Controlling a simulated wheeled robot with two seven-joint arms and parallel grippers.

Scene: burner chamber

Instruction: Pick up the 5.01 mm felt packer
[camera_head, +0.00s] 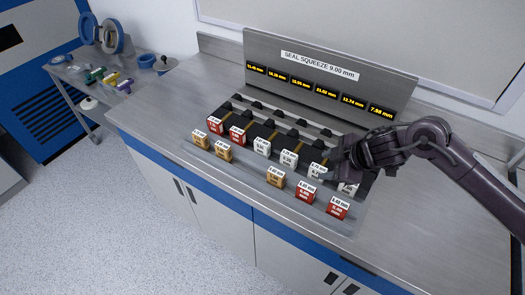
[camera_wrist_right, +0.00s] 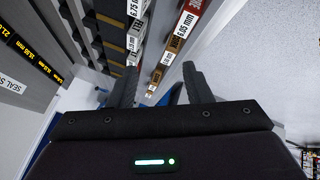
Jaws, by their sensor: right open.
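Small labelled blocks stand in two rows on the rack, and most labels are too small to read, so I cannot tell which one is the 5.01 mm felt packer. The front row has tan blocks (camera_head: 275,177) and red blocks (camera_head: 338,208). The back row has red blocks (camera_head: 237,135) and white blocks (camera_head: 289,158). My right gripper (camera_head: 335,164) is over the right end of the back row, partly hiding white blocks there. In the wrist view its open fingers (camera_wrist_right: 160,72) have nothing clearly between them; the rows lie beyond. My left gripper is out of view.
An upright panel (camera_head: 325,82) with a "SEAL SQUEEZE 9.00 mm" sign and yellow readouts stands behind the rack. The steel counter (camera_head: 160,105) is clear on the left. A side table (camera_head: 70,72) with coloured parts and rings stands at far left.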

